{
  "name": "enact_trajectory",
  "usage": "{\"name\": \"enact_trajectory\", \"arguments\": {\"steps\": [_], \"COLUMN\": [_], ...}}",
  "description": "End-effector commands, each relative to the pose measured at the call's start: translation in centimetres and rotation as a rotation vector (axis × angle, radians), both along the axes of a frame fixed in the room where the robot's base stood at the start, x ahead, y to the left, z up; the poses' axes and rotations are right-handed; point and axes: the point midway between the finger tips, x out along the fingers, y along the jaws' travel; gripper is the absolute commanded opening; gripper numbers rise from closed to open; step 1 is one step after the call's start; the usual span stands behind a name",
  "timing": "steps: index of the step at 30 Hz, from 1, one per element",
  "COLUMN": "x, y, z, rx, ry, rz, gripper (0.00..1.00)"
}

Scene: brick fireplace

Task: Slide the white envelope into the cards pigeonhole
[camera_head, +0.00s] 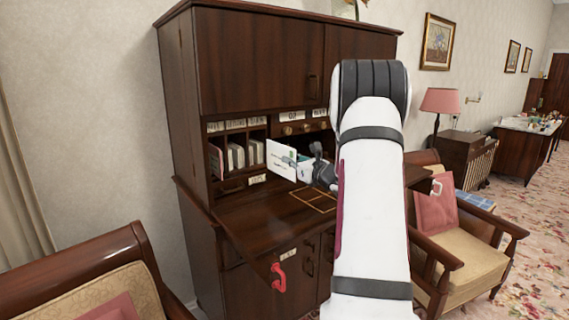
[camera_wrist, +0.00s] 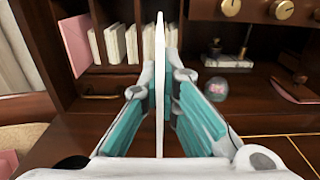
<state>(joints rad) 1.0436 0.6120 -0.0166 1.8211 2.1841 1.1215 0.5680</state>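The white envelope (camera_head: 279,158) is held upright in front of the open desk in the head view. In the wrist view the envelope (camera_wrist: 160,62) is seen edge-on between the teal finger pads. My gripper (camera_head: 302,168) is shut on it; the gripper also shows in the wrist view (camera_wrist: 161,100). The pigeonholes (camera_head: 238,150) are just left of the envelope, with small labels above that are too small to read surely. They hold a pink item and several cream items. In the wrist view these pigeonholes (camera_wrist: 110,40) lie ahead and left. The envelope is apart from them.
The fold-down desk top (camera_head: 250,208) lies below the gripper. A small drawer (camera_wrist: 98,88) sits under the pigeonholes. A glass globe (camera_wrist: 216,88) stands right of the gripper. Brass knobs (camera_wrist: 230,7) are above right. Armchairs (camera_head: 90,285) flank the desk.

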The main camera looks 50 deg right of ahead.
Motion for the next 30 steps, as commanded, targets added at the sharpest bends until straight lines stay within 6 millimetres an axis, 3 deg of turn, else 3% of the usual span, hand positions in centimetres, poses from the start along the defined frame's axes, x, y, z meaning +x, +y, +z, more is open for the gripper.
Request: {"name": "enact_trajectory", "arguments": {"steps": [16,30], "x": [0.0,3.0], "y": [0.1,-0.6], "z": [-0.1,-0.3], "rx": [-0.001,-0.001], "ry": [-0.001,-0.002], "rz": [-0.007,-0.005], "gripper": [0.0,0.0]}}
